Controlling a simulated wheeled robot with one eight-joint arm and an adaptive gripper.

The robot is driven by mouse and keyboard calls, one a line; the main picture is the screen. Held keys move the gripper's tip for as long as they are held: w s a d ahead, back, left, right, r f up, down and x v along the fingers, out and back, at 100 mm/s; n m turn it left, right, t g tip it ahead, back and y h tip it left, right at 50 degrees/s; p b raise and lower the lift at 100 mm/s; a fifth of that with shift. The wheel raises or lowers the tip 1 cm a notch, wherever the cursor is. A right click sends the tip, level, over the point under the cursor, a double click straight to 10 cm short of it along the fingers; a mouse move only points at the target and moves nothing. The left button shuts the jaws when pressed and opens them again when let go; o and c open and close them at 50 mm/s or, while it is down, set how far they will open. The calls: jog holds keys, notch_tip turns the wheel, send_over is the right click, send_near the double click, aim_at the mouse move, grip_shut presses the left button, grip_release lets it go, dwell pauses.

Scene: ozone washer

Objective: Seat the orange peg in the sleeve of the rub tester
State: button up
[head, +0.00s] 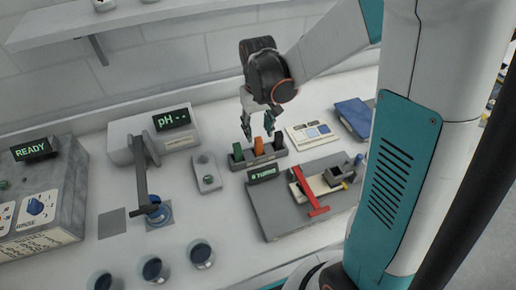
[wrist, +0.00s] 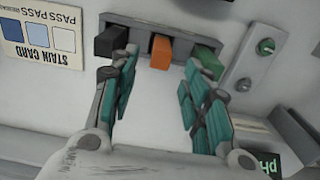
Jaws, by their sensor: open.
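The orange peg (head: 258,146) stands in a grey rack (head: 262,161), between a green peg (head: 237,152) and a black peg (head: 278,141). My gripper (head: 258,132) is open and empty, just above the rack with its fingers pointing down. In the wrist view the orange peg (wrist: 160,52) shows between the two teal fingertips (wrist: 161,66), apart from both. The rub tester (head: 268,216) is a grey base with a red lever (head: 308,188) and a small dark block (head: 333,177) on it. I cannot tell which part is its sleeve.
A stain card (head: 310,134) and a blue book (head: 354,115) lie right of the rack. A small control box (head: 205,172) and the pH meter (head: 150,145) stand to the left. Several cups (head: 153,269) stand in front.

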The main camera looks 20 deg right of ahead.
aim_at(258, 139)
jog(key=f+b, duration=0.1)
jog(key=f, duration=0.4)
jog(key=shift+s+f+b, duration=0.15)
jog(key=shift+s+b, duration=0.05)
jog(key=shift+b, duration=0.2)
grip_shut()
